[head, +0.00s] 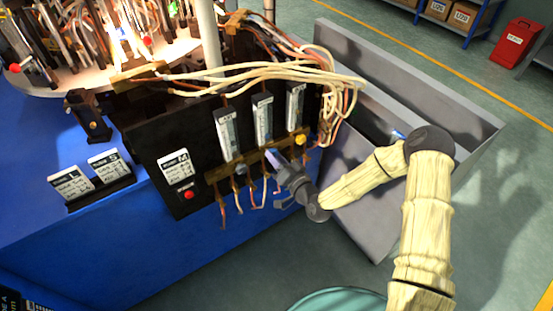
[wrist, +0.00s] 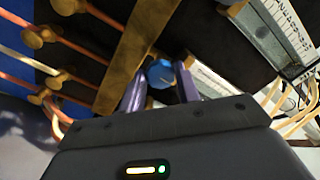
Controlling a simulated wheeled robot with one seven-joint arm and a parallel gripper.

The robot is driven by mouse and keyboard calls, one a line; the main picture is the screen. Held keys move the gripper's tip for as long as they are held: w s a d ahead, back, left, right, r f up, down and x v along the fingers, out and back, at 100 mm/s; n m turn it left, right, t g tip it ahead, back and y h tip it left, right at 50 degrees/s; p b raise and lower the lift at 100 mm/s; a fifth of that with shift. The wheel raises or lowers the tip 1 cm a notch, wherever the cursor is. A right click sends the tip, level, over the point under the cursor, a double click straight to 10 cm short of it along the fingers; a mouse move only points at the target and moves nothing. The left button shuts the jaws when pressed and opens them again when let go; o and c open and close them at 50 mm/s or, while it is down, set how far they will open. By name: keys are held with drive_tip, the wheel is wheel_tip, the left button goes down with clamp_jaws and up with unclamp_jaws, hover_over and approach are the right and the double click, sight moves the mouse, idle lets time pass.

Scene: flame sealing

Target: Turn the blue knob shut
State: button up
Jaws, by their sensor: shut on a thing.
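The blue knob (wrist: 160,73) shows in the wrist view, on the brass bar (wrist: 128,55) of the black panel. My gripper (wrist: 161,84) is shut on it, with one purple finger on each side. In the head view my gripper (head: 273,157) is at the brass bar (head: 216,173), below the middle flowmeter (head: 263,120). There the fingers hide the blue knob, so its turn angle cannot be read.
A grey knob (head: 240,170) and a yellow knob (head: 299,140) flank my gripper on the bar. Hoses (head: 223,210) hang below it. Cream hoses (head: 270,75) arch above the panel (head: 148,135). A grey metal bin (head: 385,210) stands behind my arm.

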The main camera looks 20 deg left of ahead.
drive_tip(key=shift+d, duration=0.1)
drive_tip(key=o, duration=1)
drive_tip(key=v, duration=1.7)
drive_tip(key=shift+s+d+b, duration=0.1)
drive_tip(key=shift+s+b, duration=0.1)
drive_tip(key=shift+b, duration=0.1)
